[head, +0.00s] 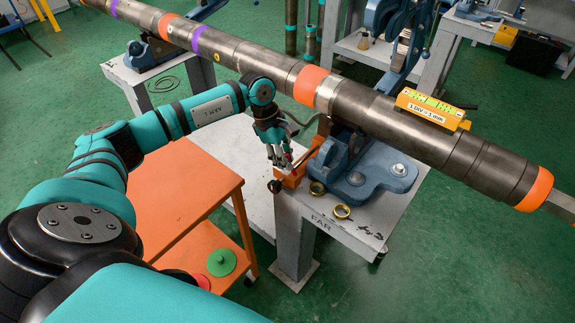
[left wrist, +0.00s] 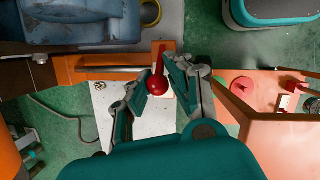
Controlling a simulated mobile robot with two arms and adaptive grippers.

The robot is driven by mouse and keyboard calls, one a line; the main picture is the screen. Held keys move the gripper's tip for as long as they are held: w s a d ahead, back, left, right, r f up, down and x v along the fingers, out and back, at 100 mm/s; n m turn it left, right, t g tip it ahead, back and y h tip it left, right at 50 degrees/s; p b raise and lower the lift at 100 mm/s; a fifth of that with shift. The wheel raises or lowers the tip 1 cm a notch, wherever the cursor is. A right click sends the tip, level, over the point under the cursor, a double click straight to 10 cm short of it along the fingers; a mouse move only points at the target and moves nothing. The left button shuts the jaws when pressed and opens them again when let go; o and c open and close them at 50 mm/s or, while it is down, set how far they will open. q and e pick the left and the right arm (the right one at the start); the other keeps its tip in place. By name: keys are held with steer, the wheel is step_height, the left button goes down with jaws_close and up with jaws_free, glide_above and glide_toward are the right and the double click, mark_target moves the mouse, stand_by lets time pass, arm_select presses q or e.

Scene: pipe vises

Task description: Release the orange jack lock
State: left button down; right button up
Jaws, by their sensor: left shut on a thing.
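The orange jack lock (head: 292,181) sits at the near corner of the grey stand (head: 345,225), beside the blue pipe vise (head: 372,175). Its orange body (left wrist: 85,62) also shows in the left wrist view, with a red ball-ended handle (left wrist: 157,87) sticking out of it. My left gripper (head: 284,160) reaches down over this handle. In the left wrist view the fingers (left wrist: 159,78) lie on both sides of the red handle and are shut on it. The fingers hide part of the handle in the head view. My right gripper is out of view.
A long steel pipe (head: 380,115) runs across above the stand, with a yellow level (head: 432,108) on it.

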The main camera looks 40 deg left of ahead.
arm_select(q)
steer(key=shift+w+a+r, duration=0.1)
steer(key=shift+w+r, duration=0.05)
steer(key=c, duration=1.2)
jaws_free()
steer(key=v, duration=1.1)
steer(key=shift+a+r, duration=0.3)
steer(key=shift+r, duration=0.05)
